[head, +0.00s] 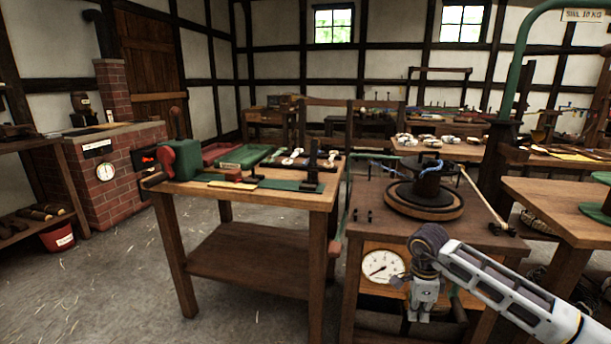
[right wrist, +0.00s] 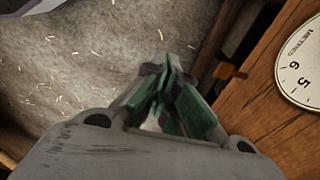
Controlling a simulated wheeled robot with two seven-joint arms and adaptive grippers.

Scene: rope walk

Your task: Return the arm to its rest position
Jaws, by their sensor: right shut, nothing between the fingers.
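My right arm (head: 510,290) comes in from the lower right in the head view. Its gripper (head: 418,312) hangs downward in front of the wooden stand with the dial (head: 383,266). In the right wrist view the gripper (right wrist: 168,75) is shut and empty, with its green-padded fingers together over the grey floor. The dial (right wrist: 303,75) and the stand's wooden front (right wrist: 265,115) lie to the right of the fingers. My left gripper is not in view.
A wooden table (head: 245,272) with a red and green device (head: 182,160) stands left of the stand. A round dark turntable (head: 424,202) sits on the stand's top. A brick stove (head: 110,185) is at the left. Floor at the lower left (head: 110,290) is clear.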

